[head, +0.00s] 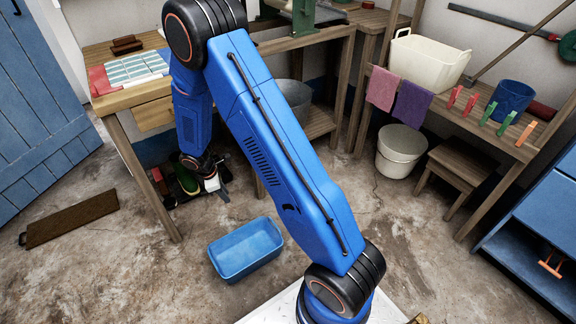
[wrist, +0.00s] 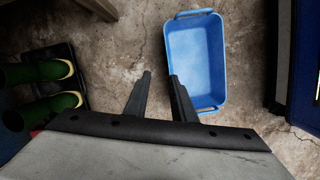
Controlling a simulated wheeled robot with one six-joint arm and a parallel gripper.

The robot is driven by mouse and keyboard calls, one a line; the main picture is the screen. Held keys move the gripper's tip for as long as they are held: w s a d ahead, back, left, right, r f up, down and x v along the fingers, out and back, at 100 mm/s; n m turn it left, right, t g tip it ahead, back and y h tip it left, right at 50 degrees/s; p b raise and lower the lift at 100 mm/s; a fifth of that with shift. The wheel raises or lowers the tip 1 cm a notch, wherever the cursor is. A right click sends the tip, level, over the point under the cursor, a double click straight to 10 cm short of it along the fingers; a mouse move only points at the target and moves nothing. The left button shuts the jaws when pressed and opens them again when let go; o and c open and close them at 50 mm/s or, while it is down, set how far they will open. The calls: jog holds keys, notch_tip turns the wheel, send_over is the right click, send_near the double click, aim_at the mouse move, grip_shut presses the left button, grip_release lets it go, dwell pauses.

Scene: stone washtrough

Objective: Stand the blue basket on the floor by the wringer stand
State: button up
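The blue basket (head: 246,250) is an open rectangular tub, empty and upright on the stone floor, in front of the wooden bench. It also shows in the wrist view (wrist: 196,60), with a handle at each short end. My gripper (head: 222,190) hangs beside the bench leg, up and left of the basket in the head view. In the wrist view its two dark fingers (wrist: 160,76) are apart with nothing between them; the right finger overlaps the basket's left edge in the picture. A green frame (head: 304,16), perhaps the wringer, stands on the bench, partly hidden by my arm.
Green boots (wrist: 45,72) stand on a dark tray left of my gripper. A brown board (head: 70,218) lies on the left floor. A white bucket (head: 400,150) and wooden stool (head: 460,160) are at right. Floor between basket and bucket is partly hidden by my arm.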

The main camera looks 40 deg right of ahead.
jog(key=s+d+r+m+t, duration=0.1)
jog(key=s+d+r+m, duration=0.2)
jog(key=r, duration=0.7)
jog(key=s+d+r+m+t+y, duration=0.15)
jog(key=s+r, duration=0.35)
jog(key=r, duration=0.5)
jog(key=s+d+r+m+h, duration=0.1)
jog(key=s+d+r+m, duration=0.2)
jog(key=r, duration=0.7)
jog(key=s+r+m+t+y, duration=0.1)
jog(key=s+r+m, duration=0.2)
jog(key=s, duration=0.9)
jog(key=s+r+m+t+y, duration=0.1)
jog(key=s+r+m, duration=0.3)
jog(key=s+r, duration=0.4)
jog(key=s, duration=0.4)
jog(key=shift+s+a, duration=0.15)
jog(key=shift+a, duration=0.1)
jog(key=shift+t, duration=0.25)
